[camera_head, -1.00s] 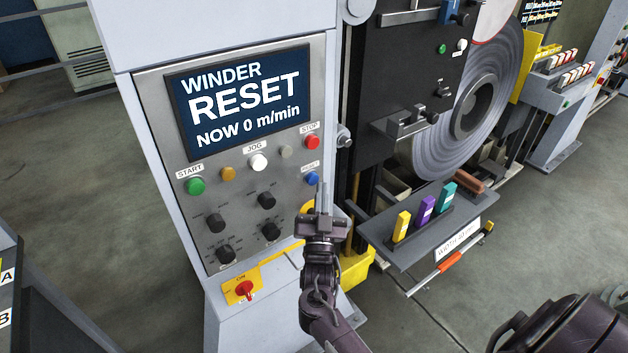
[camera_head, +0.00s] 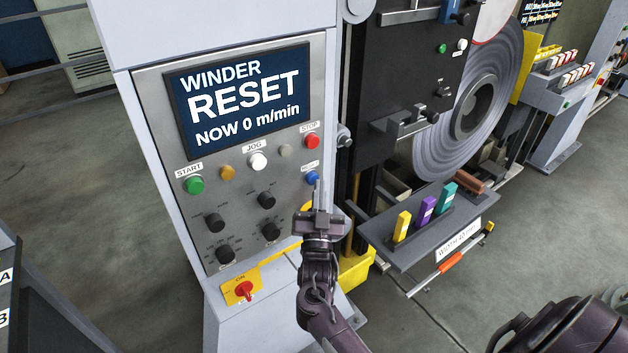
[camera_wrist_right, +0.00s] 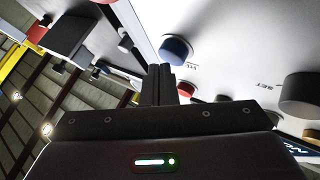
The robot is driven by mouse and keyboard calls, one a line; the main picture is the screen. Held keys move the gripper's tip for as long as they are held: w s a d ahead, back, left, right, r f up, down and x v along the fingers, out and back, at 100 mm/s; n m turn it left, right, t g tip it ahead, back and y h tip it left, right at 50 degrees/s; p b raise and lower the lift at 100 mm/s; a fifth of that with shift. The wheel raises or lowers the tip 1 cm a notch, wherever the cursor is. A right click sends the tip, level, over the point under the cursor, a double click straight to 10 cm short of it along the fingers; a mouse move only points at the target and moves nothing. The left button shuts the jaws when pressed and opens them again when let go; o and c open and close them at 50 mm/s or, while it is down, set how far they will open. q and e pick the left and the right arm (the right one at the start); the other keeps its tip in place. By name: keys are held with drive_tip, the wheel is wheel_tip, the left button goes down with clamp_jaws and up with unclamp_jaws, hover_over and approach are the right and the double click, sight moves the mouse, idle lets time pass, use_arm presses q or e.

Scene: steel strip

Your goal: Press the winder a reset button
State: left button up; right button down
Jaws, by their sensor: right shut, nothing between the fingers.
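The winder panel (camera_head: 160,140) is a grey steel plate with a screen (camera_head: 245,100) reading "WINDER RESET NOW 0 m/min". The blue reset button (camera_head: 312,178) sits at its right edge, below the red stop button (camera_head: 311,142). My right gripper (camera_head: 318,186) is shut and empty, its fingertips just below and beside the blue button in the head view. In the right wrist view the blue button (camera_wrist_right: 175,50) stands just beyond the shut fingertips (camera_wrist_right: 160,70). I cannot tell whether they touch it. My left gripper is not in view.
Other panel controls include a green start button (camera_head: 194,185), a white jog button (camera_head: 258,161) and several black knobs (camera_head: 215,222). A red switch on a yellow plate (camera_head: 243,290) is lower down. Right of the panel, a grey shelf (camera_head: 375,232) holds yellow, purple and teal blocks.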

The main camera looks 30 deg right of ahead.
drive_tip(key=shift+w+b, duration=0.45)
drive_tip(key=shift+w, duration=0.15)
idle(0.4)
drive_tip(key=shift+s, duration=0.15)
drive_tip(key=shift+s+p, duration=0.55)
drive_tip(key=shift+s, duration=0.3)
drive_tip(key=s+p, duration=0.2)
drive_tip(key=s, duration=0.3)
drive_tip(key=shift+d, duration=0.2)
idle(0.8)
